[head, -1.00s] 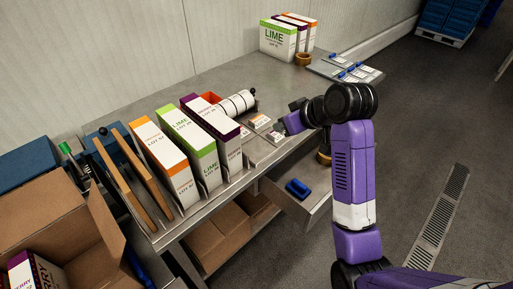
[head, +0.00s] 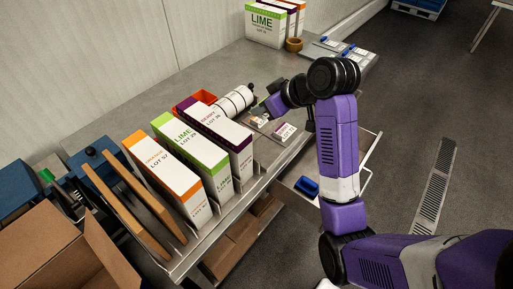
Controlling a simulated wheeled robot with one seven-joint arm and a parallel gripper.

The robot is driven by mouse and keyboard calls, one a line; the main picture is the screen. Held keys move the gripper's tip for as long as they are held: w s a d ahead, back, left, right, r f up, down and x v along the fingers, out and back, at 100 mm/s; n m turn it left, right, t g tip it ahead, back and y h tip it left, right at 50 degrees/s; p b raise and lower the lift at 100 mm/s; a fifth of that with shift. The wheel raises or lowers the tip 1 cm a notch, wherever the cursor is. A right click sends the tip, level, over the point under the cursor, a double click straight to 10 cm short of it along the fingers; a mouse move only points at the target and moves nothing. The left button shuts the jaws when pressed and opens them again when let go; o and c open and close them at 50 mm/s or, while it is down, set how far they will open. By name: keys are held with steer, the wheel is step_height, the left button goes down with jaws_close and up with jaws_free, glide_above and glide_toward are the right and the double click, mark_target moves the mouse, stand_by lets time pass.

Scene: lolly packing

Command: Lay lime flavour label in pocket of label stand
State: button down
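The label stand (head: 270,128) is a pale metal tray at the table's front edge, just right of the cartons. A small printed label (head: 285,131) with a dark band lies on its right part. A second, paler card (head: 258,117) shows on its left part; its flavour is too small to read. My gripper (head: 264,102) is low over the left end of the stand, beside the white roll. Its fingers are small and partly hidden by the wrist, so whether they hold a label cannot be told. I cannot make out which label is lime.
Orange, lime and berry cartons (head: 192,148) stand in a row left of the stand. A white roll (head: 233,102) and an orange box (head: 196,102) are behind them. An open drawer (head: 335,175) holds a blue item (head: 306,186). A tray with blue clips (head: 340,50) is at the back.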

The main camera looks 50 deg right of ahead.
step_height(320, 180, down, 19)
steer(key=shift+f, duration=0.1)
stand_by(0.4)
steer(key=shift+f, duration=0.15)
steer(key=c, duration=1.7)
jaws_free()
